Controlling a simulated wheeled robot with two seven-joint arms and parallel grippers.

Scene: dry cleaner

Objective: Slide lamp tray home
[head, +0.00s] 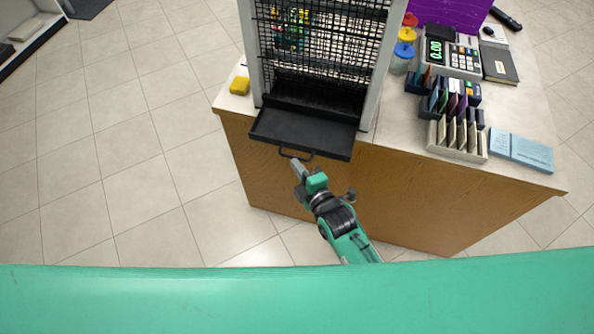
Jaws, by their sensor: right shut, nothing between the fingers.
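The lamp tray (303,131) is a flat black tray at the foot of a grey-framed rack with black wire mesh (325,45). It sticks out of the rack past the front edge of the counter. A dark loop handle (296,155) hangs at its front edge. My right gripper (297,166) is shut and empty, with its fingertips just in front of the handle. I cannot tell whether they touch it. The tray looks empty where it shows; its rear part is hidden inside the rack. My left gripper is out of view.
The rack stands on a wooden counter (400,198). To the right are card holders (457,140), a blue booklet (522,150), a register with a green display (449,57) and stacked colored pots (402,58).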

